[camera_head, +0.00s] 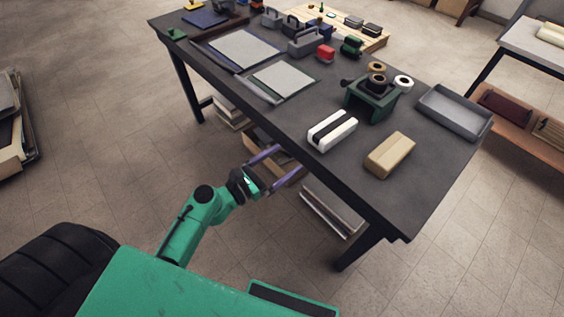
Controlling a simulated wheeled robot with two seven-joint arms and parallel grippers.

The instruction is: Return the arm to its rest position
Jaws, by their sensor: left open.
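My left gripper (283,170) is at the end of the green left arm, beside the near long edge of the dark table (355,187). Its two purple fingers are spread apart with nothing between them. It appears in front of the table's side, with boxes under the table behind it. I cannot tell its exact height against the tabletop. My right gripper is out of the frame.
On the table near the gripper are a white block with a dark stripe (322,140) and a tan block (389,155). A tape dispenser (370,103), a grey tray (454,111) and flat boards (284,79) lie farther back. The floor (110,140) left of the table is clear.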

